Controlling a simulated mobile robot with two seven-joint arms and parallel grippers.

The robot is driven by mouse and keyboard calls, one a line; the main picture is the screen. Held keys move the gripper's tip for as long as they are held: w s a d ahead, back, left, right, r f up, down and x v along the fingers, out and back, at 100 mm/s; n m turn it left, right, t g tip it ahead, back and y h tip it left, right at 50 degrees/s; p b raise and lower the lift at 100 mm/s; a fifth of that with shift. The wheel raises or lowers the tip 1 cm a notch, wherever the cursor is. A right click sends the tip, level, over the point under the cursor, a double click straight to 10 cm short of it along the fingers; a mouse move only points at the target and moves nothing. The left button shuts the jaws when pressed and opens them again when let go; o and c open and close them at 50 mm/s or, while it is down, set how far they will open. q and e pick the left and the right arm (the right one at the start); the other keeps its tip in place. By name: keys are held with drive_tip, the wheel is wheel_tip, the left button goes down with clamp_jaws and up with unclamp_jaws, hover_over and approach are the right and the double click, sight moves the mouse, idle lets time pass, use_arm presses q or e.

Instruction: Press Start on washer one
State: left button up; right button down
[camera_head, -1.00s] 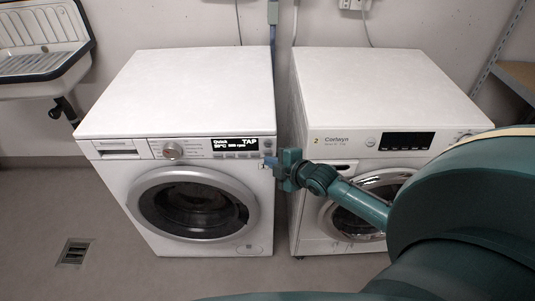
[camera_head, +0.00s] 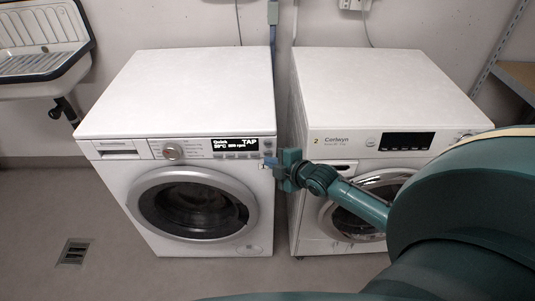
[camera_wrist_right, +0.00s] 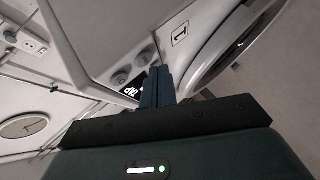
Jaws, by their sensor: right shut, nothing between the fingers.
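In the right wrist view the shut, empty fingers (camera_wrist_right: 158,86) are close to the panel, in front of part of the display (camera_wrist_right: 131,90). Two round buttons (camera_wrist_right: 120,77) show beside them, and a label with a 1 (camera_wrist_right: 180,34). I cannot tell whether the fingertips touch the panel. My left gripper is out of view.
A second white washer (camera_head: 385,90), marked 2, stands to the right across a narrow gap. A sink (camera_head: 45,45) hangs on the wall at the left. A floor drain (camera_head: 74,252) is at the lower left. The floor before washer one is clear.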

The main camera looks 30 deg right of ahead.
idle(0.4)
drive_tip(key=shift+w, duration=0.1)
drive_tip(key=shift+w+d, duration=0.25)
drive_tip(key=shift+w, duration=0.05)
drive_tip(key=shift+w, duration=0.15)
idle(0.5)
drive_tip(key=shift+s+a+p, duration=0.25)
drive_tip(key=shift+s+p, duration=0.2)
drive_tip(key=shift+s, duration=0.1)
